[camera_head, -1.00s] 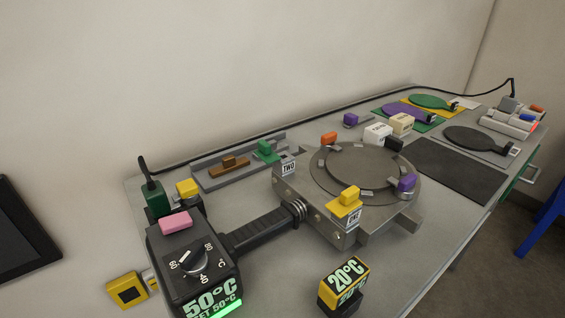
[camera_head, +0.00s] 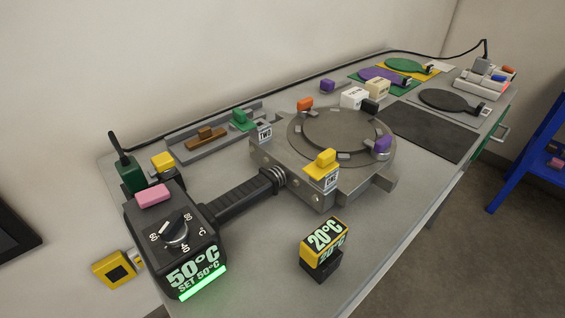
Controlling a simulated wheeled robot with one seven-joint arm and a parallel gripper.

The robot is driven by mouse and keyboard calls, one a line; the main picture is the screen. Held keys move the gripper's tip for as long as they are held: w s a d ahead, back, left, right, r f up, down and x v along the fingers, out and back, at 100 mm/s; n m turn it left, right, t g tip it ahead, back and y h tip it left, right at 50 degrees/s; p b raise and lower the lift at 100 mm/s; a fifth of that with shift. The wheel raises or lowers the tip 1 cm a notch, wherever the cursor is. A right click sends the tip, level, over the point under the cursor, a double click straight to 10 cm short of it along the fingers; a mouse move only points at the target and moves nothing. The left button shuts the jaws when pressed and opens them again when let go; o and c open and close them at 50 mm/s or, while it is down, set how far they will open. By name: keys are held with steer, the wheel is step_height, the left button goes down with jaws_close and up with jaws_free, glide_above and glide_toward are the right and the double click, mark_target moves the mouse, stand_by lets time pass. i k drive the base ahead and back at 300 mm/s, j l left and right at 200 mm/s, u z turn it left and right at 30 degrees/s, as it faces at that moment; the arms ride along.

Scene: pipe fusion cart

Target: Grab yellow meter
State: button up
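The yellow meter (camera_head: 325,238) is a small yellow and black block marked 20°C. It stands near the front edge of the grey cart top (camera_head: 283,268), in front of the round heater plate. Nothing touches its visible sides. My gripper does not show in this view.
A black control box (camera_head: 175,240) reading 50°C, with a pink block (camera_head: 154,196) on top, stands left of the meter. Its handle (camera_head: 243,194) runs to the metal plate unit (camera_head: 294,181). A blue stool (camera_head: 530,160) stands right of the cart. The cart top around the meter is clear.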

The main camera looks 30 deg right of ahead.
mark_target(323, 242)
steer(key=k+j+z, duration=0.2)
steer(key=z, duration=0.25)
steer(key=k+j+z, duration=0.1)
steer(key=k+z, duration=0.15)
steer(key=z, duration=0.15)
steer(key=k+z, duration=0.25)
steer(key=z, duration=0.2)
